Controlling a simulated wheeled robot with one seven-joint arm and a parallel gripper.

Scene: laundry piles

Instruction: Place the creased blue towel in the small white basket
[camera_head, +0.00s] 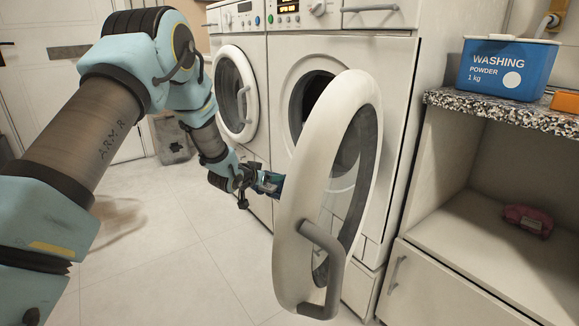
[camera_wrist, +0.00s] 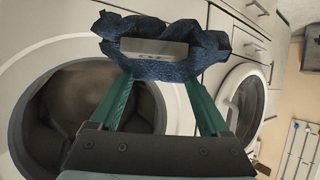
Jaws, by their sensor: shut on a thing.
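My gripper (camera_head: 268,183) is in front of the washing machines, partly hidden behind an open round door in the head view. In the wrist view its green fingers (camera_wrist: 158,75) are shut on the creased dark blue towel (camera_wrist: 185,68). The towel is bunched across the fingertips, clear of the machines, with a pale grey patch showing at its middle. Only a small dark part of it shows in the head view. I see no small white basket in either view.
The open washer door (camera_head: 290,215) stands close to the right of my gripper. A second washer (camera_head: 240,130) is at left, its door shut. A blue washing powder box (camera_head: 507,67) stands on the counter; a pink cloth (camera_head: 528,220) lies on the shelf below. The tiled floor at left is mostly clear.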

